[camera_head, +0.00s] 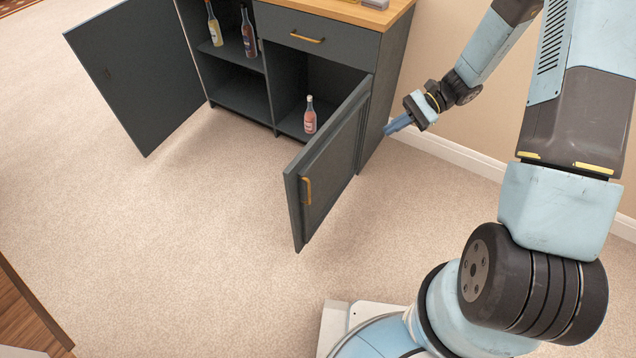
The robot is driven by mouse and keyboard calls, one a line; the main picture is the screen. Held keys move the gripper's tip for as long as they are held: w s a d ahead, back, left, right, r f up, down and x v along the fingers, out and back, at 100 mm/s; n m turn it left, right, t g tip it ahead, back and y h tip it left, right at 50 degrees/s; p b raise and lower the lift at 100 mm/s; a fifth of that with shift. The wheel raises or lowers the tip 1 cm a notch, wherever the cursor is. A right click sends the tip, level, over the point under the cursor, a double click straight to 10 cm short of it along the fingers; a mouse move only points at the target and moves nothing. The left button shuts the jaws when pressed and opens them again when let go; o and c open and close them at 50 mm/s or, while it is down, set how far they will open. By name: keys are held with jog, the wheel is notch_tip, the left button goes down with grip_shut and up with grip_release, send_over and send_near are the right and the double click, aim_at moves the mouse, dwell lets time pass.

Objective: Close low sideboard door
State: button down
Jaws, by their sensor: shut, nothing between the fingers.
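The low sideboard (375,120) is dark grey with a wooden top, at the top middle of the head view. Its right door (335,165) stands wide open toward me, with a brass handle (308,191) near its free edge. Its left door (140,75) also stands wide open, out to the left. My gripper (390,128) is shut and empty, to the right of the right door near the sideboard's right side. It appears apart from the door.
A pink bottle (310,116) stands in the right compartment. A dark bottle (248,35) and a yellow bottle (214,25) stand in the left one. The drawer (318,35) is shut. A wall with white baseboard (450,153) runs behind on the right. The carpet in front is clear.

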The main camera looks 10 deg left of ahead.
jog(key=s+a+f+m+t+y, duration=0.1)
jog(key=a+f+m+t+y, duration=0.2)
jog(key=f, duration=0.8)
jog(key=s+a+f+m+y, duration=0.15)
jog(key=f+m+y, duration=0.3)
jog(key=f, duration=0.75)
jog(key=s+a, duration=0.2)
jog(key=a, duration=1.2)
jog(key=shift+s+a+r+m+h, duration=0.15)
jog(key=shift+s+m+h, duration=0.1)
jog(key=shift+m+h, duration=0.15)
